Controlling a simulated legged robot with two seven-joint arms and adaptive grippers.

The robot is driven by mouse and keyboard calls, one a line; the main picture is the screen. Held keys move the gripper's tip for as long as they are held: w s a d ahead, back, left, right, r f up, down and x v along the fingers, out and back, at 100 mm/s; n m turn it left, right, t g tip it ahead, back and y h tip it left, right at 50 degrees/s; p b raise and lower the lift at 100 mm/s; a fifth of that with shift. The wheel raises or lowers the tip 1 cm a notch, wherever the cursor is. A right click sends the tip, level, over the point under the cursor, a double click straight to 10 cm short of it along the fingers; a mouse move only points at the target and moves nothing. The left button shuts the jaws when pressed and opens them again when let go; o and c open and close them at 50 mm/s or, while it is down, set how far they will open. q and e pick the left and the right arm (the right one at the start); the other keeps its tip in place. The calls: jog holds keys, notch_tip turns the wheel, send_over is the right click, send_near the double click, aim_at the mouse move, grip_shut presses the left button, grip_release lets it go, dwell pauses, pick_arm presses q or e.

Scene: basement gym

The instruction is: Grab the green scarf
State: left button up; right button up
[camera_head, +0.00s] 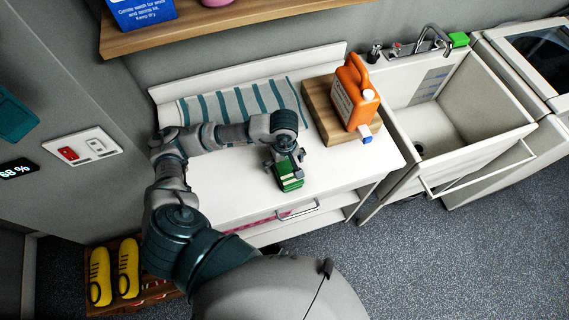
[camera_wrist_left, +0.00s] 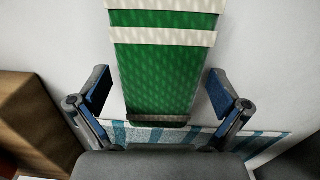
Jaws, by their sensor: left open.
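The green scarf (camera_head: 289,177) is a small folded green bundle with pale stripes on the white counter top (camera_head: 225,190). In the left wrist view the green scarf (camera_wrist_left: 157,70) lies between and beyond the fingertips, with pale bands at its far end and a dark band at its near end. My left gripper (camera_head: 284,163) is over the near part of the counter, right at the scarf. In the left wrist view my left gripper (camera_wrist_left: 157,92) is open, with a finger on each side and gaps to the scarf. My right gripper is not in view.
A striped towel (camera_head: 240,101) lies at the back of the counter. An orange jug (camera_head: 352,95) stands on a wooden block (camera_head: 322,103) right of my gripper. A sink (camera_head: 455,110) is further right. A shelf (camera_head: 220,22) hangs above. Yellow shoes (camera_head: 128,268) sit below left.

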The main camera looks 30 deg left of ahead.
pick_arm(q)
jog(key=shift+f, duration=0.6)
jog(key=shift+c, duration=0.3)
jog(key=c, duration=1.2)
jog(key=shift+o, duration=0.2)
jog(key=shift+r, duration=0.15)
